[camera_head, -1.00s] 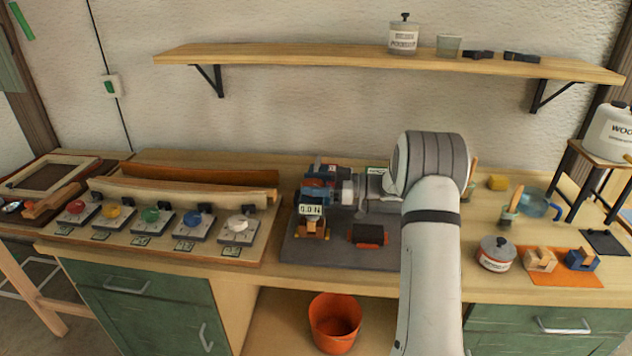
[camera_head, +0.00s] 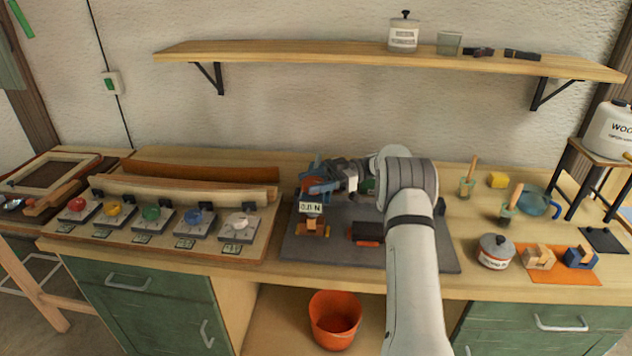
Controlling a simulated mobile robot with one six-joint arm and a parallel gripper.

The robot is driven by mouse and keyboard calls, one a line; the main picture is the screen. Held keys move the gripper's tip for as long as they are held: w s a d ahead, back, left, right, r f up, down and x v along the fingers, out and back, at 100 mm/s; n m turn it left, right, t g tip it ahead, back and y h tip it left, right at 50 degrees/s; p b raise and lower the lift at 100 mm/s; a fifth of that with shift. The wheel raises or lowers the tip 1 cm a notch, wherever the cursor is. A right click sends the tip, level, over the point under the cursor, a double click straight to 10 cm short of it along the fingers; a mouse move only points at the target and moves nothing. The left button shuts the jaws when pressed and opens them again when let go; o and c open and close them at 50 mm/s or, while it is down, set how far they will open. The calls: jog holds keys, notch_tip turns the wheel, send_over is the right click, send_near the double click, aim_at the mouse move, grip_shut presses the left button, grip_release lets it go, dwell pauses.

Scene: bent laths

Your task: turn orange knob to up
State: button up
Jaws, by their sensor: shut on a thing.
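The orange knob (camera_head: 310,185) is a small orange piece on the bench device, above its white display, and is partly hidden. My gripper (camera_head: 322,181) comes in from the right and is shut around this orange piece, as far as the small picture shows. Its fingertips overlap the device's blue parts, so the exact contact and the way the knob points cannot be made out. The device's display (camera_head: 311,208) shows a small reading in N. A wooden block with orange sides (camera_head: 312,227) sits below the display.
A grey mat (camera_head: 300,250) lies under the device, with a black and orange roller (camera_head: 366,233) on it. A board (camera_head: 262,225) with red, yellow, green, blue and white knobs stands to the left. A shelf (camera_head: 350,55) hangs above. An orange bucket (camera_head: 335,318) is below the bench.

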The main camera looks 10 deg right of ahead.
jog(key=shift+s+f, duration=0.1)
jog(key=shift+f, duration=0.1)
jog(key=o, duration=1)
jog(key=shift+s+r, duration=0.1)
jog(key=shift+r, duration=0.05)
jog(key=shift+c, duration=0.2)
jog(key=shift+c, duration=0.3)
